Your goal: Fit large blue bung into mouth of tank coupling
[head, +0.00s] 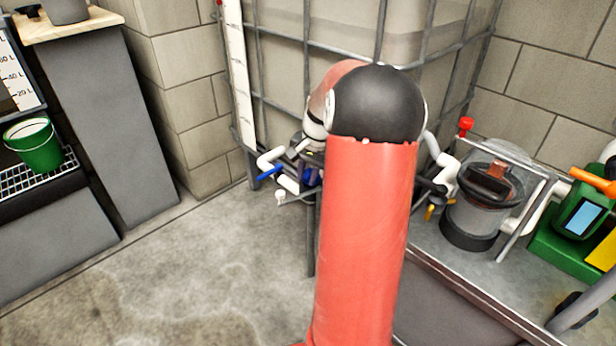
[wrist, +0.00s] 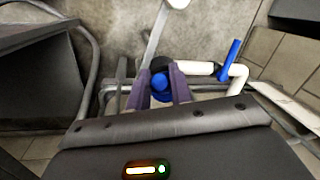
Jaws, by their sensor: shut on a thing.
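In the wrist view the two purple fingers of my gripper (wrist: 160,72) are shut on the large blue bung (wrist: 160,86). The bung's rounded blue part shows between the fingers. A dark round piece (wrist: 160,63) lies just beyond it; I cannot tell if this is the coupling's mouth or if the bung touches it. White pipework (wrist: 205,68) with a blue lever (wrist: 229,60) is right beside the fingers. In the head view my red arm hides most of the work area; a small patch of the blue bung (head: 308,175) shows left of the arm.
The caged tank (head: 345,45) stands behind my arm. White piping with a blue lever (head: 268,172) is at its lower front. On the right are a clear-lidded pump strainer (head: 482,195) and a green device (head: 575,230). Bare concrete floor (head: 190,270) is at left, beside grey cabinets.

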